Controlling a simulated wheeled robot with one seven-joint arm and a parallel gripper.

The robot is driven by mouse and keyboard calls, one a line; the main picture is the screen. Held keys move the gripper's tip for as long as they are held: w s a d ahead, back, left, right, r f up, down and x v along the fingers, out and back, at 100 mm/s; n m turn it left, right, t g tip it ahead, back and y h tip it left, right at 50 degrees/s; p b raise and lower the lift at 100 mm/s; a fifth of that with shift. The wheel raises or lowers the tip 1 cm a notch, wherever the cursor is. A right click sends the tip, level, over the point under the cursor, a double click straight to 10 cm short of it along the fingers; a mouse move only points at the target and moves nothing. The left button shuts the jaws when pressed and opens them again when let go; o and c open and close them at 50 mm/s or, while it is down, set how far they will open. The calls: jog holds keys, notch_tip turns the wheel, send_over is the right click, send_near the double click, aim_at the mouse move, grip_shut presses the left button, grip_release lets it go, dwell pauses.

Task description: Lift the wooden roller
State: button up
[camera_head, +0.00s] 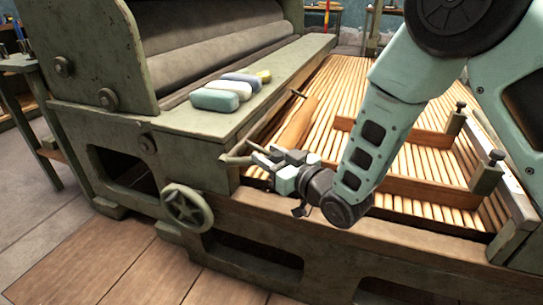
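The wooden roller (298,123) is a brown cylinder lying lengthwise on the slatted bed, beside the green side ledge of the machine. Its far handle (298,93) sticks out at the back. My gripper (256,155) is at the near end of the roller, low over the front left corner of the bed, and points left.
Several rounded bars, white-green (215,100), blue-grey (242,80) and yellow (263,75), lie on the green ledge (190,122). A handwheel (187,208) juts from the machine's front. Wooden crossbars (425,192) with upright knobs stand on the slatted bed (345,85) at right.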

jog(key=shift+w+d+f, duration=0.1)
jog(key=shift+d, duration=0.1)
grip_shut()
jog(key=shift+r+p, duration=0.3)
jog(key=shift+p, duration=0.3)
jog(key=a+r+n+g+h+p, duration=0.1)
jog(key=r+p, duration=0.1)
jog(key=p, duration=0.3)
jog(key=w+a+r+g+h+p, duration=0.1)
jog(key=a+r+h+p, duration=0.1)
jog(key=p, duration=0.2)
jog(key=a+r+n+g+h+p, duration=0.1)
jog(key=a+r+g+h+p, duration=0.1)
jog(key=p, duration=0.3)
jog(key=shift+w+r+n+p, duration=0.25)
jog(key=shift+r+n+p, duration=0.05)
jog(key=shift+r, duration=0.2)
jog(key=p, duration=0.1)
jog(key=a+g+h+p, duration=0.1)
jog(key=w+a+h+p, duration=0.1)
jog(key=p, duration=0.1)
jog(key=shift+a+r+n, duration=0.2)
jog(key=shift+r+n, duration=0.1)
jog(key=shift+n, duration=0.1)
jog(key=shift+f, duration=0.1)
